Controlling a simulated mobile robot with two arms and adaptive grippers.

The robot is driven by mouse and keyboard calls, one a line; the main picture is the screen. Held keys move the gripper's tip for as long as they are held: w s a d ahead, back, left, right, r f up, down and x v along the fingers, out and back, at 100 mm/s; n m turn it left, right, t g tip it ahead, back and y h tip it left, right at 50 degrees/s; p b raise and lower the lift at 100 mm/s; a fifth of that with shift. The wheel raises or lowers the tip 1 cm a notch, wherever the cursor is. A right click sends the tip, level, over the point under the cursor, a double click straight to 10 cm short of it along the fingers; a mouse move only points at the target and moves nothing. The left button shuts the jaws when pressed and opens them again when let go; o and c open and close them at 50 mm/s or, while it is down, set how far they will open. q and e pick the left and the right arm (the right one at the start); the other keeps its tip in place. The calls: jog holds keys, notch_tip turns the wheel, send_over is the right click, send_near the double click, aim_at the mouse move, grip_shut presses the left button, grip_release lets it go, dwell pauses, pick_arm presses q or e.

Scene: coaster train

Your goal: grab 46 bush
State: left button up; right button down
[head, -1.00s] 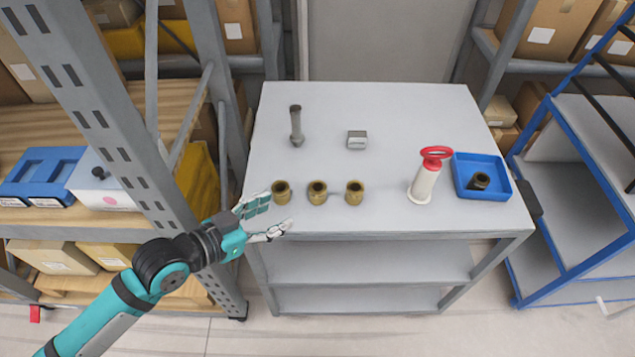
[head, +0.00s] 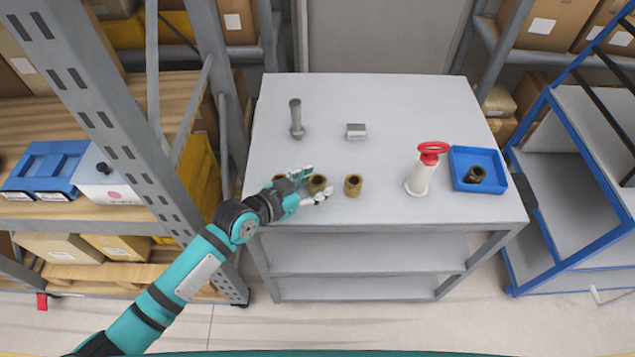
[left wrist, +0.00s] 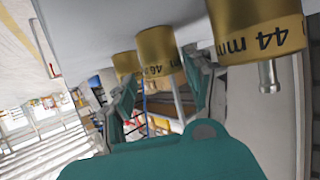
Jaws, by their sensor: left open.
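Three brass-coloured bushes stand in a row near the table's front edge. The left one (head: 278,179) is partly behind my gripper; it shows large in the left wrist view (left wrist: 258,25), marked "44 mm". The middle bush (head: 319,185) shows in the left wrist view (left wrist: 155,48) with a label that seems to read 46. The right bush (head: 353,186) shows behind it in the left wrist view (left wrist: 126,64), its number unreadable. My left gripper (head: 311,184) is open, its fingers on either side of the middle bush; contact cannot be told. My right gripper is not in view.
On the grey table (head: 400,110) stand a grey post (head: 297,118), a small metal block (head: 356,131) and a white cylinder with a red ring handle (head: 421,175). A blue tray (head: 488,157) at the right holds a dark bush (head: 474,174). The table's back is mostly clear.

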pick_arm(q)
jog(key=c, duration=1)
jog(key=shift+c, duration=0.3)
jog(key=shift+r, duration=0.15)
